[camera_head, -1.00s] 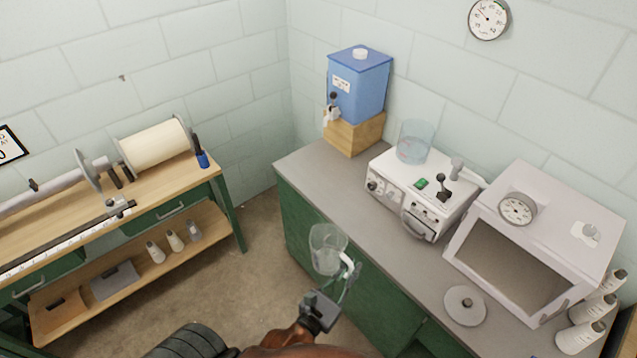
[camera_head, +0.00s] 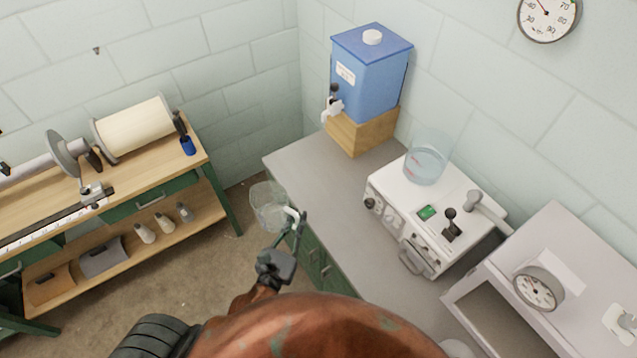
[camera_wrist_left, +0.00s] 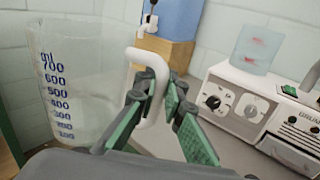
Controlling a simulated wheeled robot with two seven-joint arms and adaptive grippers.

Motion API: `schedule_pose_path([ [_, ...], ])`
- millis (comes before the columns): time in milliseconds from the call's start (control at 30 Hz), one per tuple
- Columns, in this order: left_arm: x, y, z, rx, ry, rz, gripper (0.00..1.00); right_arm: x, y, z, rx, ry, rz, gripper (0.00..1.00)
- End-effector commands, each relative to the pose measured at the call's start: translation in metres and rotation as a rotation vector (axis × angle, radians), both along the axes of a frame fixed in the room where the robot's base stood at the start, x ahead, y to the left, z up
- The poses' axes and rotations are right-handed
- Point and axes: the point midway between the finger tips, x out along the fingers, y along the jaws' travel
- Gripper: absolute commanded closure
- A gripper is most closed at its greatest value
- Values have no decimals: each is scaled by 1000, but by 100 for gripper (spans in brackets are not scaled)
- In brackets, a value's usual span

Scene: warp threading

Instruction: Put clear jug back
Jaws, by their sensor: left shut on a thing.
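The clear jug (camera_head: 268,207) has a white handle and hangs in the air at the left front edge of the grey counter. My left gripper (camera_head: 298,222) is shut on its white handle. In the left wrist view the jug (camera_wrist_left: 75,95) shows blue volume marks up to 700 and looks roughly upright, and the green-padded fingers (camera_wrist_left: 160,105) close around the handle. I cannot tell whether there is liquid in it. My right gripper is not in view.
A blue tank (camera_head: 368,75) with a tap stands on a wooden block at the counter's back corner. A white machine (camera_head: 425,222) bears a clear blue-tinted container (camera_head: 425,165). The grey counter (camera_head: 305,170) is bare at its left end. A wooden workbench (camera_head: 140,190) stands at left.

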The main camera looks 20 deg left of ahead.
Motion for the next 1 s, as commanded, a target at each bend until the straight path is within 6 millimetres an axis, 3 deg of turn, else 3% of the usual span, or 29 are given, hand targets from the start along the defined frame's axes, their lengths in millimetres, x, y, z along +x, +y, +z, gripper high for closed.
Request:
schedule_pose_path([
  [167, 14, -25, 6, 2, -9, -90, 100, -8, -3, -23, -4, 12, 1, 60],
  [300, 25, -59, 13, 4, -12, -213, 100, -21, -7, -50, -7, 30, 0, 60],
  [433, 30, -88, 16, 3, -8, -318, 100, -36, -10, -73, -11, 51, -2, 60],
  [600, 30, -112, 18, -1, -6, -400, 100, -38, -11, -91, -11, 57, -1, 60],
  [800, 36, -120, 16, -2, -3, -432, 100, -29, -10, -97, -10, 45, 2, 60],
  [1000, 73, -109, -1, -1, -3, -435, 100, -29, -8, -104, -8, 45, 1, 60],
])
